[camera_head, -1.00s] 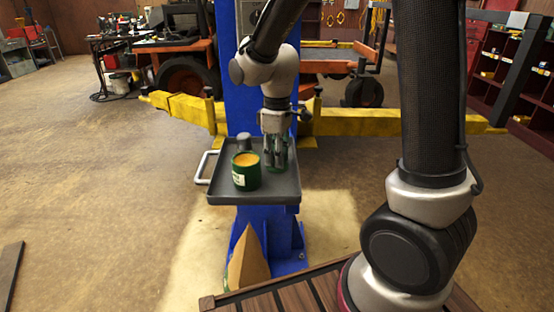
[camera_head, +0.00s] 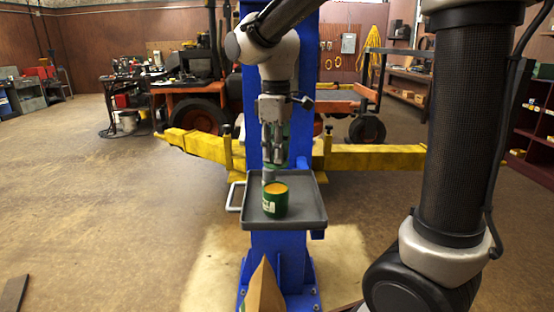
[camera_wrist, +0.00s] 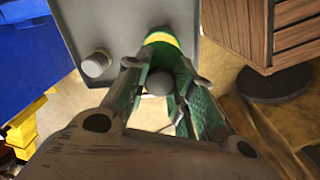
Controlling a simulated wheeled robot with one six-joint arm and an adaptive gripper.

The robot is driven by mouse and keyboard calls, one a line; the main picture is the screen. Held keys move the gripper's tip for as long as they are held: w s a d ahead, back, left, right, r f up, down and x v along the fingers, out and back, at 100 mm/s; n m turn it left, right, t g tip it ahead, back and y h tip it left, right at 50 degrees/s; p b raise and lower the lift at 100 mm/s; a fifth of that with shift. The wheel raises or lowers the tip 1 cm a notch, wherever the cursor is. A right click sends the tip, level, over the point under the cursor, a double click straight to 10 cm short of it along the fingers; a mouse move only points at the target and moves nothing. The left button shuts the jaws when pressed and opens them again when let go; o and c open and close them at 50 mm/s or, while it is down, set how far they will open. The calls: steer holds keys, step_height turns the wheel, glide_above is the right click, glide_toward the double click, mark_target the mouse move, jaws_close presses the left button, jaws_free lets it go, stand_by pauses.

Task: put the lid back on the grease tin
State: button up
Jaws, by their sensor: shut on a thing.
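The grease tin (camera_head: 275,204) is green with a pale label and yellow-orange grease at its open top. It stands upright on the grey tray. My gripper (camera_head: 275,158) is above the tin and slightly behind it, pointing down, apart from it. It is shut on the green lid, whose grey round knob (camera_wrist: 157,82) shows between the fingers in the wrist view. Much of the lid is hidden by the fingers. The tin's yellow top (camera_wrist: 161,39) shows just beyond the fingertips there.
The grey tray (camera_head: 312,205) is fixed to a blue post (camera_head: 281,258). A small grey cylinder (camera_wrist: 96,63) stands on it near the tin. Yellow lift arms (camera_head: 375,160) run behind. The tray's right side is clear.

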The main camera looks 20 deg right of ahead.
steer(key=shift+a+f, duration=0.1)
steer(key=shift+f, duration=3.05)
steer(key=shift+f, duration=0.15)
steer(key=o, duration=1)
steer(key=o, duration=0.5)
